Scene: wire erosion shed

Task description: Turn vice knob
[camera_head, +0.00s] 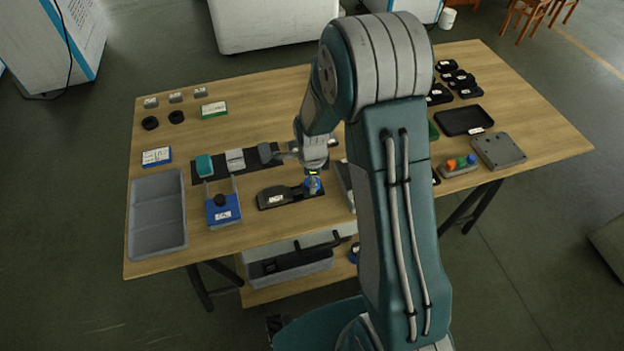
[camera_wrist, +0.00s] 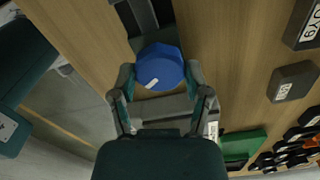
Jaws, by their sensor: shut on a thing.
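The vice (camera_head: 277,197) is a low, dark body with a white label, lying near the front edge of the wooden table. Its blue knob (camera_head: 313,186) is at its right end, under my gripper (camera_head: 313,174). In the wrist view the blue faceted knob (camera_wrist: 160,66) has a short white mark at its lower left. My gripper's two fingers (camera_wrist: 160,80) are on either side of it, shut on it. The dark vice body (camera_wrist: 141,14) runs out of the top of the wrist view. The gripper covers part of the knob in the head view.
A blue block with a black ball knob (camera_head: 223,211) stands left of the vice, beside a grey tray (camera_head: 157,246). A grey box (camera_head: 498,150) and a black tray (camera_head: 464,121) are at the right. My arm hides the table's middle right.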

